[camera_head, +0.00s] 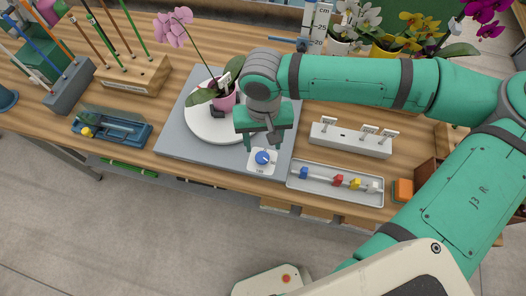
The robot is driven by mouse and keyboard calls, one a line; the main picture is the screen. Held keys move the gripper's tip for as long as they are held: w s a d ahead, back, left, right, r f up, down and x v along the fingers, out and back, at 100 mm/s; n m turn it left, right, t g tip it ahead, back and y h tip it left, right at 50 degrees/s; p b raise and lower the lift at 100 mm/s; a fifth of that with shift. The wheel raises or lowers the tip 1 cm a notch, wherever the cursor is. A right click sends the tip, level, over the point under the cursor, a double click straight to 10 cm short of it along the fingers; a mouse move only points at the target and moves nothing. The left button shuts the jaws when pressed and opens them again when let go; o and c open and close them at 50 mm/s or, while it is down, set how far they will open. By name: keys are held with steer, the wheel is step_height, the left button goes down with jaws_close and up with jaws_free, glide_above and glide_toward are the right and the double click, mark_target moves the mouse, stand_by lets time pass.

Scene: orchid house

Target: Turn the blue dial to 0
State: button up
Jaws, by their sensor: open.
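The blue dial (262,157) sits on a small white plate (256,168) at the front edge of the grey board (180,142). A pale pointer mark shows on the dial, but its scale and numbers are too small to read. My gripper (263,146) points down just above and behind the dial, with its fingers apart and nothing seen between them. I cannot tell whether a fingertip touches the dial.
A potted pink orchid (223,98) stands on a white turntable (203,128) just left of my gripper. A grey tray (325,192) with coloured clips lies to the right, in front of a white label rack (350,141). A blue device (112,127) is at left.

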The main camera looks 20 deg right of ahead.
mark_target(263, 157)
steer(key=f, duration=0.6)
steer(key=shift+a+f, duration=0.15)
steer(key=shift+a, duration=0.05)
steer(key=shift+d+f, duration=0.1)
steer(key=shift+f, duration=0.25)
steer(key=c, duration=1.1)
